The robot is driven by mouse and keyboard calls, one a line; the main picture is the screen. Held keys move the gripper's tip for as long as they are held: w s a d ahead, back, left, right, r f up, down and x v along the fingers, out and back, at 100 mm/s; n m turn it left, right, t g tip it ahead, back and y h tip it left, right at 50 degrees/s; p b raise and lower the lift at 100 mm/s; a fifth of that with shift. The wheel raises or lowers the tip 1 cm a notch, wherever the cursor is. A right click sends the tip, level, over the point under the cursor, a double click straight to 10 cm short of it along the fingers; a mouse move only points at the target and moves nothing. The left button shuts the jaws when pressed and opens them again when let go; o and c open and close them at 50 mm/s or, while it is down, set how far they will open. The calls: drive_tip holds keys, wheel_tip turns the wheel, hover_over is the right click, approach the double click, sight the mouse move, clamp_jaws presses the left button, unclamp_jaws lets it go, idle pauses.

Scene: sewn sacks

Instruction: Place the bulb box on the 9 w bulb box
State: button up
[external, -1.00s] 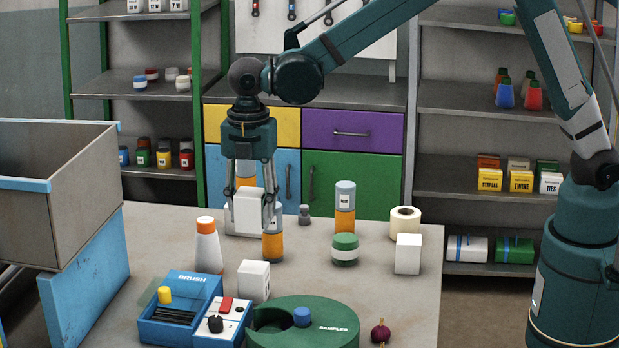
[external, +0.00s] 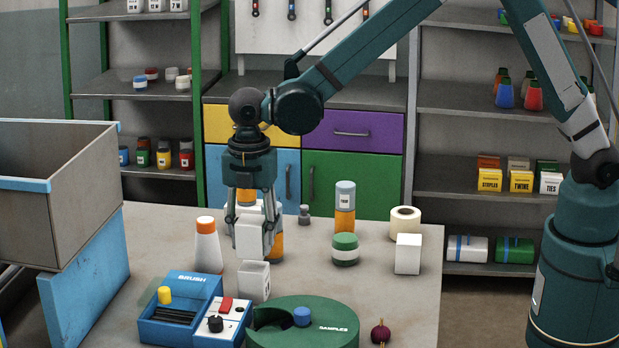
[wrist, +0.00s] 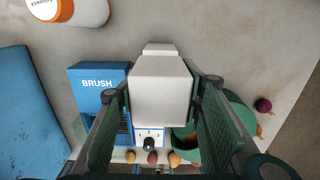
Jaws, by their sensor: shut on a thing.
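My gripper (external: 252,246) is shut on a plain white box (external: 249,238), presumably the bulb box. In the wrist view the held box (wrist: 160,92) sits between the two green fingers. Another white box (external: 254,282) stands on the table under the held one; its top is close to the held box's underside. I cannot tell whether they touch. In the wrist view a strip of this lower box (wrist: 160,48) shows past the held one. A third white box (external: 408,254) stands at the right. No wattage print is readable, so I cannot tell which is the 9 w bulb box.
A blue brush tray (external: 180,310) and a white switch panel (external: 222,325) lie at the front left, and a round green samples holder (external: 325,330) at the front. A white bottle with orange cap (external: 207,248) stands left. A green-and-white jar (external: 345,250) stands right.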

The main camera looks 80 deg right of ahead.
sight(252, 250)
drive_tip(key=shift+f, duration=1.45)
drive_tip(key=shift+f, duration=0.15)
drive_tip(key=o, duration=0.9)
drive_tip(key=shift+r, duration=6.15)
drive_tip(key=shift+s+r, duration=0.1)
